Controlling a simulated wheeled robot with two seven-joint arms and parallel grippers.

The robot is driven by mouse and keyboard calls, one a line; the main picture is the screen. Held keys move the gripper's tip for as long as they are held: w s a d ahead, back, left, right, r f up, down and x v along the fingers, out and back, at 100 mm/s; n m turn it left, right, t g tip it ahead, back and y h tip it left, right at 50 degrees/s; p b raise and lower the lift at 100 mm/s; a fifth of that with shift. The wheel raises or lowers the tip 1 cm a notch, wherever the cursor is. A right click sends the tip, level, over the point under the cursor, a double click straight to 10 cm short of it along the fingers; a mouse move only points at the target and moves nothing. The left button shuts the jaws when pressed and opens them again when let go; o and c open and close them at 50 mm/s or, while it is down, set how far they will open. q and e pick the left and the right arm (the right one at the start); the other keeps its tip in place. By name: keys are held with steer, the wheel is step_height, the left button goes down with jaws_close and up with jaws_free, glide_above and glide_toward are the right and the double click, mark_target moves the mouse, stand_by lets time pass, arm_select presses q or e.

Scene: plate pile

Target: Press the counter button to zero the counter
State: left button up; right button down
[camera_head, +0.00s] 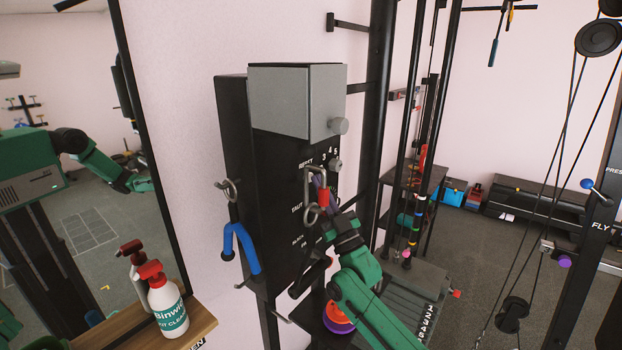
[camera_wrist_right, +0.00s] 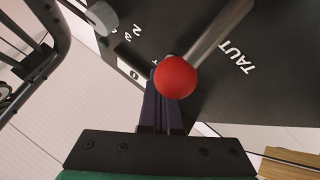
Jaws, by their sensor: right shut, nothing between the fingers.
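A tall black machine panel (camera_head: 288,228) with white lettering, including "RESET" and "TAUT", carries a grey box on top. A grey dial (camera_head: 336,166) with numbers around it sits on the panel; it also shows in the right wrist view (camera_wrist_right: 102,17). My right gripper (camera_head: 318,180) is shut and empty, its purple fingers (camera_wrist_right: 160,112) close to the panel. A metal lever with a red ball (camera_wrist_right: 176,77) lies in front of the fingertips in the wrist view; I cannot tell whether they touch. I cannot clearly make out the counter button. My left gripper is not in view.
A blue hook handle (camera_head: 240,248) hangs on the panel's left side. A spray bottle (camera_head: 167,303) stands on a wooden shelf (camera_head: 200,325) at lower left. A mirror fills the left. Gym racks and cables stand at right.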

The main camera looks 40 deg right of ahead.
steer(key=shift+s+d, duration=0.2)
steer(key=shift+s, duration=0.3)
steer(key=s, duration=0.2)
steer(key=s+d+p, duration=0.1)
steer(key=s, duration=0.1)
steer(key=shift+s+d+p, duration=0.2)
steer(key=shift+s+p, duration=0.1)
steer(key=shift+s, duration=0.1)
